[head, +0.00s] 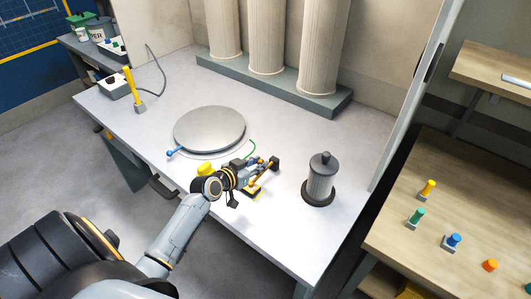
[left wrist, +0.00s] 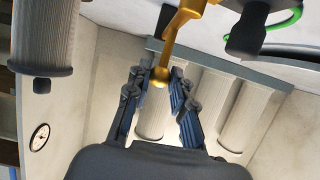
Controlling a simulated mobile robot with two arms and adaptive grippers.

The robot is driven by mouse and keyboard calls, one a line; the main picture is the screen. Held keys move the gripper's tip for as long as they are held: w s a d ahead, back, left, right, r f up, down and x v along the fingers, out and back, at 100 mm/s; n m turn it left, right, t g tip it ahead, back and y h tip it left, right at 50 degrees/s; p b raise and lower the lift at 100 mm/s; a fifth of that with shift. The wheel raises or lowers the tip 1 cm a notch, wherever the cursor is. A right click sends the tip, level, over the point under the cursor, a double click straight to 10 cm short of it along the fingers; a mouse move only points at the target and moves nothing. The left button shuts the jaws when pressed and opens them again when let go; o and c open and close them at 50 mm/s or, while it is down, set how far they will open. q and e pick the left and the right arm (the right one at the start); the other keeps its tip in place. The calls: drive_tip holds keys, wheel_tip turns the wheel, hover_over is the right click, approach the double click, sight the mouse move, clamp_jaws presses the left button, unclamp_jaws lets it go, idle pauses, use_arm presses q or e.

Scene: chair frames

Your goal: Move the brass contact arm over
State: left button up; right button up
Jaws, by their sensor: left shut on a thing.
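The brass contact arm (left wrist: 178,38) is a golden bar with a rounded knob at its end, large at the top of the left wrist view. My left gripper (left wrist: 158,82) has its two dark fingers on either side of that knob and is shut on it. In the head view my left gripper (head: 262,170) is low over the table, between the round grey disc (head: 209,128) and the dark-capped cylinder (head: 321,180). There the gripper hides much of the brass arm. A green wire (head: 251,150) runs beside it. My right gripper is not in view.
Ribbed columns (head: 266,40) stand on a grey plinth at the table's back. A yellow-handled piece (head: 129,82) is at the left. The white table (head: 265,235) is clear in front of my gripper. A wooden bench (head: 405,215) with small coloured pegs is at the right.

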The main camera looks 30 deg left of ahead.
use_arm(q)
drive_tip(key=shift+w+r+p, duration=0.45)
drive_tip(key=shift+w+r, duration=0.3)
drive_tip(key=shift+r, duration=0.3)
drive_tip(key=shift+w, duration=0.1)
drive_tip(key=shift+w+r+p, duration=0.3)
drive_tip(key=shift+w+r, duration=0.35)
drive_tip(key=shift+w, duration=0.1)
drive_tip(key=shift+w+d+r, duration=0.1)
drive_tip(key=shift+w, duration=0.25)
drive_tip(key=shift+w, duration=0.1)
